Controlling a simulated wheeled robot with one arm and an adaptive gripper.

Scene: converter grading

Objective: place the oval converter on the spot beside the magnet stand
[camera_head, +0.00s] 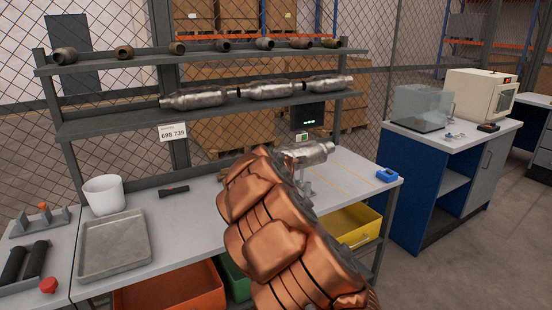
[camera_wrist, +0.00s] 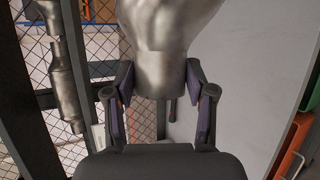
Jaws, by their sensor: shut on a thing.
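A silver metal converter (camera_head: 308,153) shows just beyond the end of my copper-coloured arm, above the back part of the grey workbench (camera_head: 190,215). In the wrist view the converter (camera_wrist: 168,38) fills the top middle, its wide body narrowing towards the palm. My gripper (camera_wrist: 160,80) is shut on it, one dark finger on each side. In the head view my arm hides most of the gripper and part of the bench. I cannot tell for sure which thing is the magnet stand, and its spot is not clear to see.
A shelf rack (camera_head: 110,128) with converters and small pipe pieces stands behind the bench. A white bin (camera_head: 104,194), a metal tray (camera_head: 115,245) and a blue device (camera_head: 387,175) are on the bench. Yellow (camera_head: 352,226) and orange (camera_head: 170,290) bins are below.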

